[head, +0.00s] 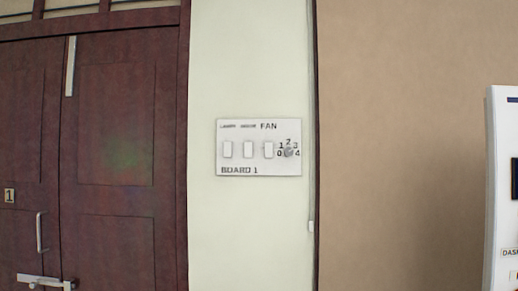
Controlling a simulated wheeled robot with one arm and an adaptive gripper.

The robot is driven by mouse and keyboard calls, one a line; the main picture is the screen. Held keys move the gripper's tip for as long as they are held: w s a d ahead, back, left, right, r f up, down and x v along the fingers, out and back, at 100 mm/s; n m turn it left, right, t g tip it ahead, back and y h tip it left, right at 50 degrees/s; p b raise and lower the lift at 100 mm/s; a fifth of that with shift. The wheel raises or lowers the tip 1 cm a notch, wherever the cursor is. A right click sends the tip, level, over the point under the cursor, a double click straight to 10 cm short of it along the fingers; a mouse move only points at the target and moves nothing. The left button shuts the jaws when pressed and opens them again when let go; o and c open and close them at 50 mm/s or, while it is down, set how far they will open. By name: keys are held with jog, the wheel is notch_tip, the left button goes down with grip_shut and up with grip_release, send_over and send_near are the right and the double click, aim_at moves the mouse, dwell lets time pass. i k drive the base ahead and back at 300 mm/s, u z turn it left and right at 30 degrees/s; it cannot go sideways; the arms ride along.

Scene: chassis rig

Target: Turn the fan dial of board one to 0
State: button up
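Board 1 (262,169) is a white panel on the pale wall strip, right of the door. It has three white rocker switches in a row and the label FAN above. The fan dial (289,152) is a small grey knob at the panel's right side, ringed by the numbers 0 to 4. The 0 is at its lower left, the 2 at the top and the 4 at its lower right. The knob is too small to tell where it points. My gripper is not in view.
A dark red double door (120,160) with a handle (41,232) and a bolt (45,281) is on the left. A plain tan wall (400,140) is right of the board. A white machine (503,190) stands at the right edge.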

aim_at(289, 151)
jog(key=k, duration=0.65)
jog(key=u, duration=0.7)
jog(key=i, duration=1.05)
jog(key=z, duration=0.1)
